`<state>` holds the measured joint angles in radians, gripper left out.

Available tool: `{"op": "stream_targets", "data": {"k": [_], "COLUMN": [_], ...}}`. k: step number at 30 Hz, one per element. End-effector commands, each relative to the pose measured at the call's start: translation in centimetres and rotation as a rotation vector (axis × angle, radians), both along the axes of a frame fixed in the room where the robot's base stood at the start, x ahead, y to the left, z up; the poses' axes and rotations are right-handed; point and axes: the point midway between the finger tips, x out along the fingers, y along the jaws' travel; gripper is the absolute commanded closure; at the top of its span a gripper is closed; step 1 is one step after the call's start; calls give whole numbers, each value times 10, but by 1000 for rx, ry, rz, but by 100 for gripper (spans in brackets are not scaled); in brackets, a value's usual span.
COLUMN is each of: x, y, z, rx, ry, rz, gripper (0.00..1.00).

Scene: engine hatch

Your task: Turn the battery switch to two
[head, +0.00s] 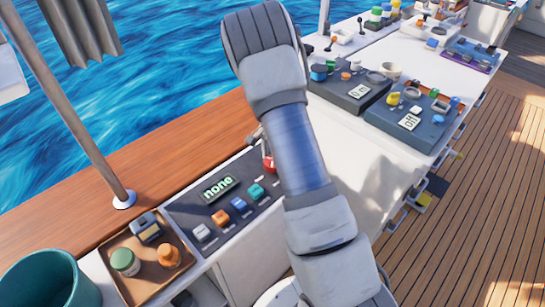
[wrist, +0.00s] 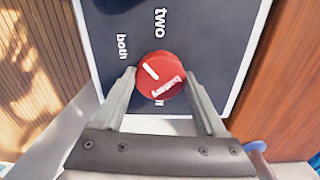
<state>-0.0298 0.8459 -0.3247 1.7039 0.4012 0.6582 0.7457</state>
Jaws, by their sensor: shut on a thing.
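The battery switch is a red round knob (wrist: 161,72) on a dark panel (wrist: 215,30), with a white line and white lettering on its top. In the wrist view the label "two" is above it and "both" to its upper left. Another label below it is mostly hidden. The white line slants toward the upper left, between "both" and "two". My gripper (wrist: 160,82) has one finger on each side of the knob and is shut on it. In the head view the knob (head: 268,163) shows partly beside my arm, and a display (head: 219,188) on the panel reads "none".
White, orange, blue and teal switches (head: 238,204) line the panel's front. A brown tray (head: 140,291) with small containers and a teal bucket (head: 48,283) stand at lower left. More dark panels (head: 350,92) lie at the back right. Wooden deck is open at right.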

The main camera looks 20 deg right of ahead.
Motion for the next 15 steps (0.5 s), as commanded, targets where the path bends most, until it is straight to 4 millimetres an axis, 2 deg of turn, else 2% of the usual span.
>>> {"op": "stream_targets", "data": {"k": [15], "x": [0], "y": [0], "z": [2], "rx": [-1], "ry": [-1], "rz": [-466], "gripper": [82]}}
